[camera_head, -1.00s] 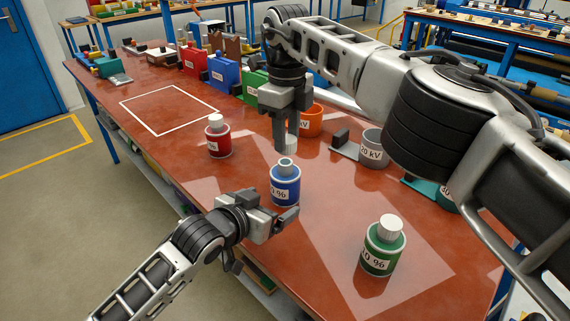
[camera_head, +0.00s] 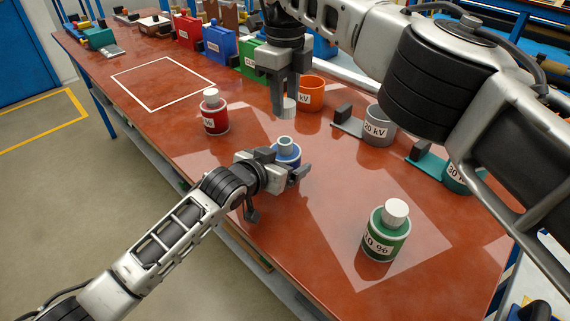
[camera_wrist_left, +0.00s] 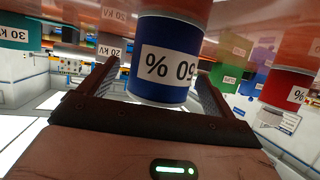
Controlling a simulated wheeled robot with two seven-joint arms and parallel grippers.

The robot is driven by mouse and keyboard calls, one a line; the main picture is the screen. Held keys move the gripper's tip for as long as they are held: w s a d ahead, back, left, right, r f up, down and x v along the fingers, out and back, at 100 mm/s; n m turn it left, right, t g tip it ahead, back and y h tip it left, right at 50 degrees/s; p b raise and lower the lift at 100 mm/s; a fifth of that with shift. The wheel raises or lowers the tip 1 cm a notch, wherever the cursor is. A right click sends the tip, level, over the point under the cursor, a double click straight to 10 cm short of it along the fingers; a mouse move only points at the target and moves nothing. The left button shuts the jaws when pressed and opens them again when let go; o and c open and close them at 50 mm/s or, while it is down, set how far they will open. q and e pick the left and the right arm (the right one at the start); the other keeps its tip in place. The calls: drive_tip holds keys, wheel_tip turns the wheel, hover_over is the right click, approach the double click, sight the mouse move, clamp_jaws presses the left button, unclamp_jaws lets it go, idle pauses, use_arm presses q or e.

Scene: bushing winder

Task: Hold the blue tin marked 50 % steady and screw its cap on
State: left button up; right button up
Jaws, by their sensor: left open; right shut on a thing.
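The blue tin (camera_head: 287,153) stands upright on the red-brown table, its neck bare on top. The left wrist view shows its label, upside down, reading 50 % on the blue tin (camera_wrist_left: 165,62). My left gripper (camera_head: 296,170) is open, with one finger on each side of the tin; I cannot tell whether either finger touches it. In the left wrist view the left gripper (camera_wrist_left: 155,95) has both fingers flanking the tin. My right gripper (camera_head: 287,97) points down and is shut on a white ribbed cap (camera_head: 287,107), above and slightly apart from the tin's neck.
A red tin (camera_head: 214,113) and a green tin (camera_head: 385,233), both with white caps, stand on the table. An orange cup (camera_head: 311,95), a grey 20 kV cup (camera_head: 379,124) and a teal holder (camera_head: 455,175) line the back right. A white outlined square (camera_head: 163,108) is empty.

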use_arm(q)
drive_tip(key=shift+x, duration=1.15)
drive_tip(key=c, duration=1.5)
use_arm(e)
hover_over(285, 140)
drive_tip(key=shift+s+f, duration=0.1)
drive_tip(key=shift+f, duration=2.4)
drive_tip(key=shift+f, duration=0.9)
drive_tip(key=shift+f, duration=0.55)
